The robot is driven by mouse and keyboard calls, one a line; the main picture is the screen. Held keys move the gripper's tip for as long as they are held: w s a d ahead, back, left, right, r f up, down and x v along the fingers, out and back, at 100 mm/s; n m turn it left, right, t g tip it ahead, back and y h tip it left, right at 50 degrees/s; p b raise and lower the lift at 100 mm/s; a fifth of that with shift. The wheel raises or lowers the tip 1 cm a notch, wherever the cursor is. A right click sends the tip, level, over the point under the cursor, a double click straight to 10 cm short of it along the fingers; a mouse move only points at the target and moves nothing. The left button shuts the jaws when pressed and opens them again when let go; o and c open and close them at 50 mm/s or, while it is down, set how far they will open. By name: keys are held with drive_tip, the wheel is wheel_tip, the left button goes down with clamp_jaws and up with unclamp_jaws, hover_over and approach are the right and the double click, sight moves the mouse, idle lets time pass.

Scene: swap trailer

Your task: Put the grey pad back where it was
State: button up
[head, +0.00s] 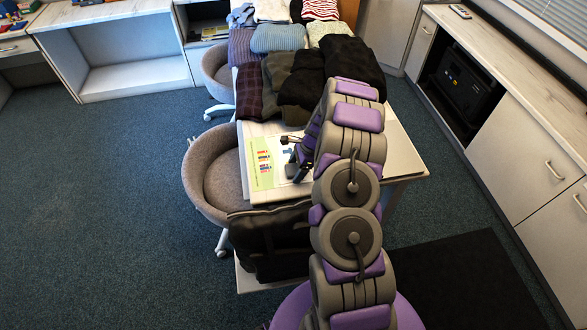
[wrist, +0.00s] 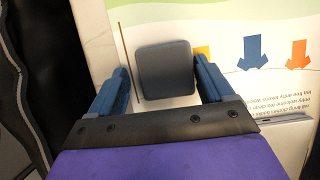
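The grey pad (wrist: 165,68) is a dark, rounded square in the wrist view. It appears over the printed sheet (wrist: 270,25) on the white table. My gripper (wrist: 162,66) has its two blue fingers spread on either side of the pad, with a visible gap at each side. Whether the pad touches the sheet is not clear. In the head view my gripper (head: 297,160) is low over the near part of the table (head: 385,160), and my arm covers much of that area. I cannot make out the pad there.
Folded clothes (head: 300,70) cover the far part of the table. A grey chair (head: 215,175) stands against its left side, and a black bag (head: 270,240) is at its near end. White cabinets (head: 530,150) line the right. The carpet (head: 90,200) at left is clear.

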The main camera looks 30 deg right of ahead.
drive_tip(key=shift+o, duration=0.3)
drive_tip(key=shift+d, duration=0.2)
drive_tip(key=shift+a+r, duration=0.1)
drive_tip(key=shift+a, duration=0.5)
drive_tip(key=p+v, duration=0.3)
drive_tip(key=v, duration=0.8)
drive_tip(key=s+a+r+n+g, duration=0.1)
drive_tip(key=s+a+r+n, duration=0.5)
drive_tip(key=a+r, duration=0.35)
drive_tip(key=s+a+r+n+g, duration=0.1)
drive_tip(key=s+a+r+n, duration=0.45)
drive_tip(key=a+r, duration=0.35)
drive_tip(key=s+a+r+n+h, duration=0.1)
drive_tip(key=s+n, duration=0.4)
drive_tip(key=s, duration=0.8)
drive_tip(key=s+a+r+n+g+h, duration=0.1)
drive_tip(key=s+r+n+h, duration=0.2)
drive_tip(key=s, duration=1.1)
wheel_tip(320, 180, up, 3)
drive_tip(key=shift+r+n, duration=0.1)
drive_tip(key=shift+n, duration=0.75)
